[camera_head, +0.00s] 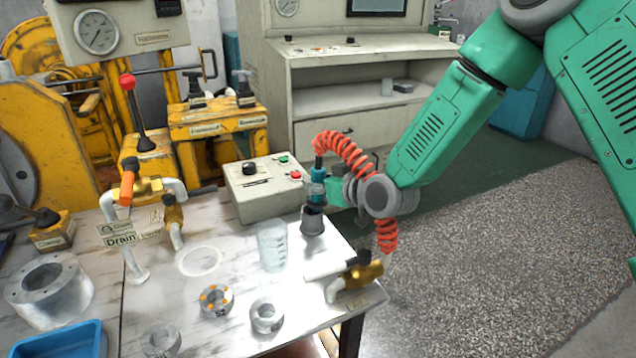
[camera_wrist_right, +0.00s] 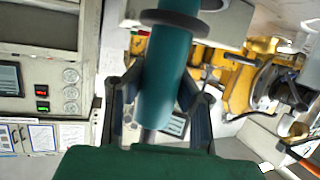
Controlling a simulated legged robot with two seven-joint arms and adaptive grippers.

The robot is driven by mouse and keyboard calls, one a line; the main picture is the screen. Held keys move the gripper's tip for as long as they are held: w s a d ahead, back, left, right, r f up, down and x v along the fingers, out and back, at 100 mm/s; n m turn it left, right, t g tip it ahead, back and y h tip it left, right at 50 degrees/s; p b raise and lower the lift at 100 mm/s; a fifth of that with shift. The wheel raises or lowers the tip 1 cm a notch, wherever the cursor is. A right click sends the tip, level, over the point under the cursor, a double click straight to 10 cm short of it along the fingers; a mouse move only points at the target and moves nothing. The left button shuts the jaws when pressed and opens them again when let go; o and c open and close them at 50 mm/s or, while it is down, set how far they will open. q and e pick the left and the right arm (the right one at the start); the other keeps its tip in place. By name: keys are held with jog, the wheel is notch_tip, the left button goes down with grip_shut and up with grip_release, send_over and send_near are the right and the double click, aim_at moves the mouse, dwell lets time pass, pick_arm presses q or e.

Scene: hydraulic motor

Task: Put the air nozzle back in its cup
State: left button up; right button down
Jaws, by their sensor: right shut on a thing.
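The air nozzle (camera_head: 317,178) is a teal, upright tool with a coiled orange hose (camera_head: 344,146) at its top. My right gripper (camera_head: 332,190) is shut on the nozzle's body from the right. In the right wrist view the teal nozzle body (camera_wrist_right: 163,75) lies between the two dark fingers. The grey cup (camera_head: 313,222) stands near the table's right edge, directly below the nozzle. The nozzle's lower end meets or hides in the cup's top; I cannot tell how deep it sits. My left gripper is not in view.
A control box (camera_head: 262,188) with buttons stands just left of the nozzle. A clear glass (camera_head: 272,246) and a brass valve (camera_head: 362,273) are near the cup. Metal rings (camera_head: 266,316) lie at the front of the white table (camera_head: 230,270). A blue tray (camera_head: 62,342) is at front left.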

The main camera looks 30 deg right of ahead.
jog(key=shift+s+f+g, duration=0.3)
jog(key=shift+f, duration=0.55)
jog(key=c, duration=1.4)
grip_release()
jog(key=shift+c, duration=0.2)
jog(key=shift+o, duration=0.8)
jog(key=shift+w+d, duration=0.1)
jog(key=shift+w, duration=0.2)
jog(key=shift+r, duration=0.1)
jog(key=shift+s+r, duration=0.15)
jog(key=shift+s+r, duration=0.1)
jog(key=shift+s, duration=0.2)
jog(key=v, duration=1.1)
jog(key=shift+d+f, duration=0.2)
jog(key=shift+s, duration=0.1)
